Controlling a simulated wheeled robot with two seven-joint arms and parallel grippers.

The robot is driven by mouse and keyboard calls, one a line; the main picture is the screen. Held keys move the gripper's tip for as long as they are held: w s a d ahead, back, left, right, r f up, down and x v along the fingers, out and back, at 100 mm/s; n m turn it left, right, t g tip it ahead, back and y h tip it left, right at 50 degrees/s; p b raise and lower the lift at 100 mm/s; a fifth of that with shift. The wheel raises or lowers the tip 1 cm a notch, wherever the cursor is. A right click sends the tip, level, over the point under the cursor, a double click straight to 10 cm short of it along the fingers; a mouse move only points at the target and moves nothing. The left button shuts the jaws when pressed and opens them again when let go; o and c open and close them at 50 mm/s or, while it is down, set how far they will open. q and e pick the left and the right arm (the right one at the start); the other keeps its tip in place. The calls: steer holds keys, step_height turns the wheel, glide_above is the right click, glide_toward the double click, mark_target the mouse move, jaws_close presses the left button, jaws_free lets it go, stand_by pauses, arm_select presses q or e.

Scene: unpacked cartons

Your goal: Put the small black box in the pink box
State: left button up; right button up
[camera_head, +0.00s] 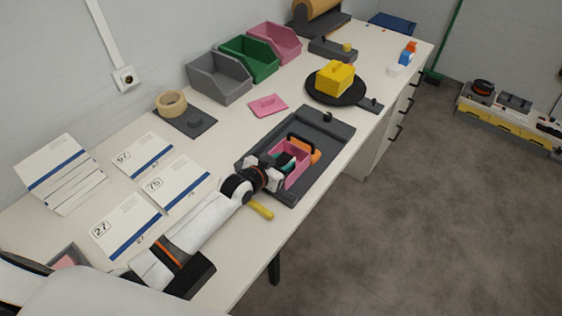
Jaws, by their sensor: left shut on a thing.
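The small open pink box (296,174) sits on a dark grey tray (325,128) near the table's front edge. A teal piece (285,161) and a black and orange arched piece (299,139) show at it. My left gripper (279,170) is at the pink box's left side, low over the tray. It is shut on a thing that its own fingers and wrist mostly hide. I cannot clearly make out the small black box. My right gripper is not in view.
A yellow piece (261,210) lies by my left wrist. Grey (220,82), green (250,62) and pink (277,43) bins stand along the wall. A yellow block (336,78) sits on a black round plate. Several white cards (126,222) lie at left.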

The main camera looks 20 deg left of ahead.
arm_select(q)
steer(key=shift+f, duration=0.1)
steer(key=o, duration=0.7)
steer(key=shift+c, duration=0.2)
steer(key=v, duration=1.2)
steer(key=shift+r, duration=0.2)
